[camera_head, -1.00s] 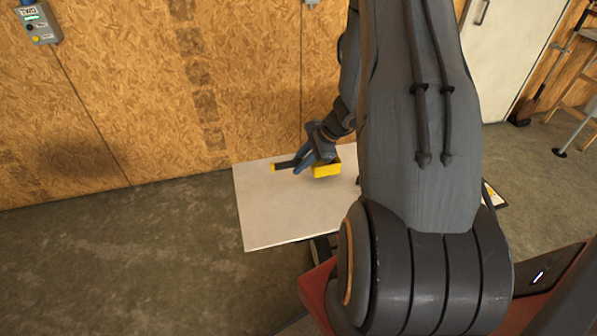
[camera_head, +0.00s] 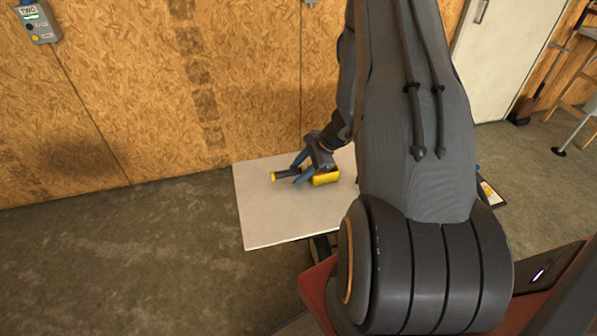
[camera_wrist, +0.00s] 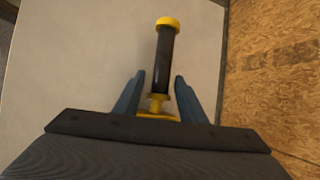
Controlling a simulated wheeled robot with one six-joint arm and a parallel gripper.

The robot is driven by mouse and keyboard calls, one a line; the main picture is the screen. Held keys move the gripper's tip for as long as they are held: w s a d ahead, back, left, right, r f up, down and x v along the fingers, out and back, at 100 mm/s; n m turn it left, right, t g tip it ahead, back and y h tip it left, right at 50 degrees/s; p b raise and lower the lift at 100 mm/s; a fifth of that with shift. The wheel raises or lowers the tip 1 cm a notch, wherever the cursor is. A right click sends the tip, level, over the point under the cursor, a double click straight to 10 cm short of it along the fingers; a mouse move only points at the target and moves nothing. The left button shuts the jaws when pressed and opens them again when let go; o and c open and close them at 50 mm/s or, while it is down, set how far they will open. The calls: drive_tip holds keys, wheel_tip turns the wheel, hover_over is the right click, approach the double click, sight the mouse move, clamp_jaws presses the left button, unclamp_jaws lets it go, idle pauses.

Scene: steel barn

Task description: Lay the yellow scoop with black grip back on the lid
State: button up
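The yellow scoop (camera_head: 326,178) with its black grip lies on a pale flat panel (camera_head: 265,215), which looks like the lid. Its grip points left and its yellow bowl is to the right, partly behind my gripper. My gripper (camera_head: 296,173) is low over the scoop with its blue fingers spread. In the wrist view the fingers are open on either side of the black grip (camera_wrist: 165,60), near its yellow neck, with a gap on both sides. The bowl is mostly hidden there by the gripper body.
A wood-board wall (camera_head: 150,90) stands close behind the panel. A grey control box (camera_head: 38,22) hangs on it at top left. My arm hides the panel's right part. The panel's left part is bare, with open floor (camera_head: 120,260) beyond.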

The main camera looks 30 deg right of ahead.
drive_tip(key=b+v, duration=0.2)
drive_tip(key=v, duration=0.9)
drive_tip(key=s+a+r+n+g+h, duration=0.1)
drive_tip(key=s+a+r+n+h, duration=0.1)
drive_tip(key=s+a+r+n, duration=0.4)
drive_tip(key=s+a+r+n+g+h, duration=0.2)
drive_tip(key=s+a+r+n, duration=0.5)
drive_tip(key=a+n, duration=0.7)
drive_tip(key=a+h, duration=0.1)
drive_tip(key=a, duration=0.1)
drive_tip(key=shift+s+a+n, duration=0.2)
drive_tip(key=shift+a+n, duration=0.1)
